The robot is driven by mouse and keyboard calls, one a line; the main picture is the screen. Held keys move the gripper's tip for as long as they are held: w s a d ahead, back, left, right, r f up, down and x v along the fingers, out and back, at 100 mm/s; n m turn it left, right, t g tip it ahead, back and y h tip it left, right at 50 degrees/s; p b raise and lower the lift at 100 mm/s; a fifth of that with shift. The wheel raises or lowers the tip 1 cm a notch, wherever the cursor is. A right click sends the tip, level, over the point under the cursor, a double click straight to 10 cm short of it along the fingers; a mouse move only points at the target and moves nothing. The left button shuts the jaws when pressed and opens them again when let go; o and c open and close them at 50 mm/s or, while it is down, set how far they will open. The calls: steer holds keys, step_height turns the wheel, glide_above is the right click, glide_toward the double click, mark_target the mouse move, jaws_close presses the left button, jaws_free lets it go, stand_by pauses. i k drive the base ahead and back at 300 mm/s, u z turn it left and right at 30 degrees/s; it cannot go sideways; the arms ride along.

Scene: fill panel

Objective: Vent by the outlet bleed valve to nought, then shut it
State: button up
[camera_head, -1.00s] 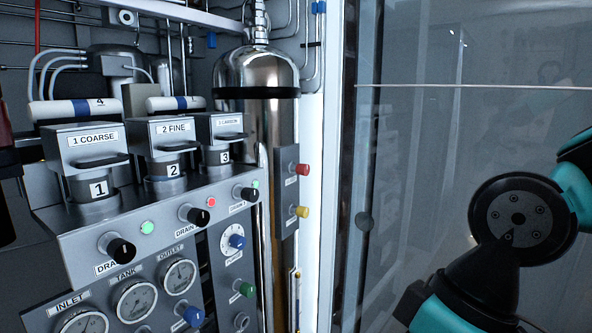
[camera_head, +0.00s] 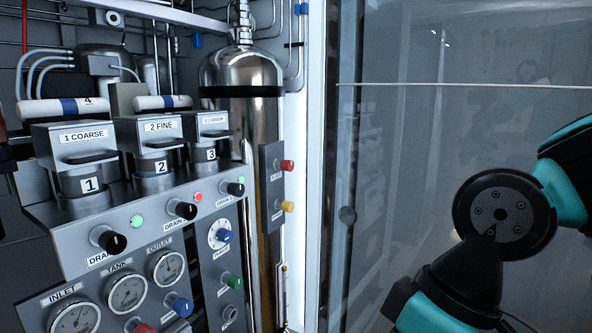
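The grey panel carries three round gauges marked INLET (camera_head: 74,318), TANK (camera_head: 127,292) and OUTLET (camera_head: 167,267). The needle readings are too small to tell. A blue knob (camera_head: 180,305) sits below the outlet gauge, with a red knob (camera_head: 141,326) to its left at the picture's bottom edge. A green knob (camera_head: 234,282) and a dark round fitting (camera_head: 229,313) are further right. I cannot read which of these is the outlet bleed valve. My gripper is out of view; only black and teal links of my arm show at the right, well away from the panel.
Black drain knobs (camera_head: 108,240) run along the ledge under the filter housings marked 1, 2 and 3. A steel cylinder (camera_head: 240,130) stands behind, with red (camera_head: 287,165) and yellow (camera_head: 287,206) buttons beside it. A glass door (camera_head: 420,150) fills the right side.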

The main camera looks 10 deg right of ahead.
mark_target(287, 165)
steer(key=u, duration=0.75)
steer(key=k, duration=0.1)
steer(key=z, duration=1.3)
steer(key=i, duration=1)
steer(key=z, duration=0.05)
